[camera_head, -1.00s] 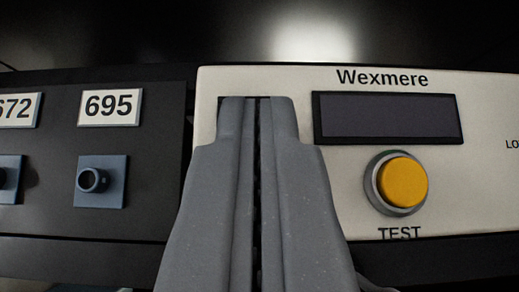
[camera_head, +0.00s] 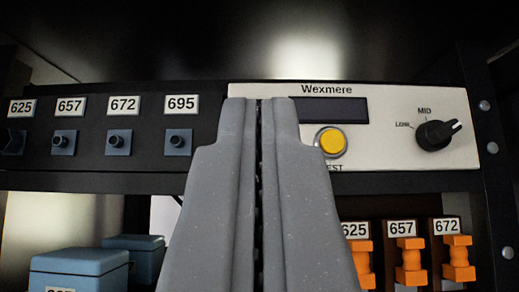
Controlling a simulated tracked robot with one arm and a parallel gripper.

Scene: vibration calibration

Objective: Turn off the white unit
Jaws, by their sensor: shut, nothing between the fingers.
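The white unit (camera_head: 395,157) is a panel labelled Wexmere on the upper shelf, right of the middle. It has a dark blank display (camera_head: 337,110), a yellow TEST button (camera_head: 331,142) and a black knob (camera_head: 436,134) with LOW and MID marks, its pointer to the upper right. My gripper (camera_head: 258,100) is shut and empty. It stands in front of the panel and hides its left part, so any control there is out of sight. I cannot tell whether the fingertips touch the panel; they appear apart from it.
A black panel (camera_head: 98,165) with several numbered blue sockets is at the left. Below are blue boxes (camera_head: 80,268) at the left and orange numbered pieces (camera_head: 411,262) at the right. A dark rack post (camera_head: 490,165) is at the right edge, and a dark shelf (camera_head: 225,45) is above.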

